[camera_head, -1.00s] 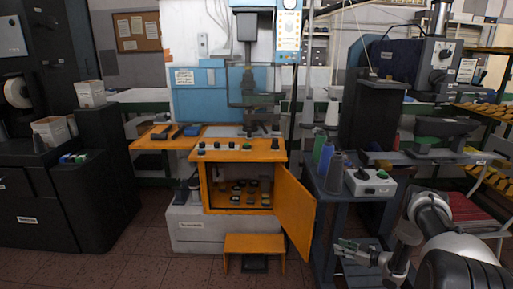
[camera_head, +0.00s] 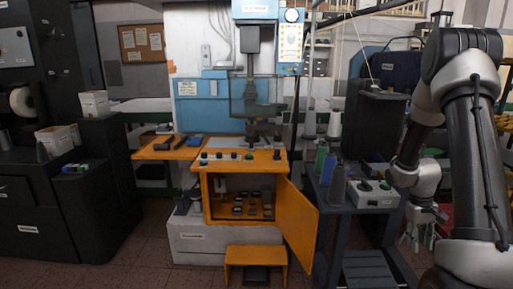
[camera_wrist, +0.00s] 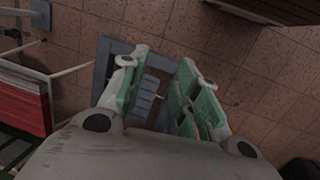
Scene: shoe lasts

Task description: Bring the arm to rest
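My arm (camera_head: 470,130) stands folded upright at the right of the head view, with its upper joint near the top. My gripper (camera_head: 415,238) hangs low, pointing down, to the right of the dark blue side table. In the wrist view my gripper (camera_wrist: 157,88) has its two green-padded fingers apart, with nothing between them. Below the fingers I see a grey-blue slatted shelf and the tiled floor. Part of the gripper is hard to make out in the head view.
The dark blue side table (camera_head: 338,212) holds thread spools and a grey control box (camera_head: 374,193) close to my arm. An orange cabinet (camera_head: 215,175) stands mid-view with its door (camera_head: 296,222) open. A red stack (camera_wrist: 20,100) lies left in the wrist view. Floor (camera_head: 120,250) is free front left.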

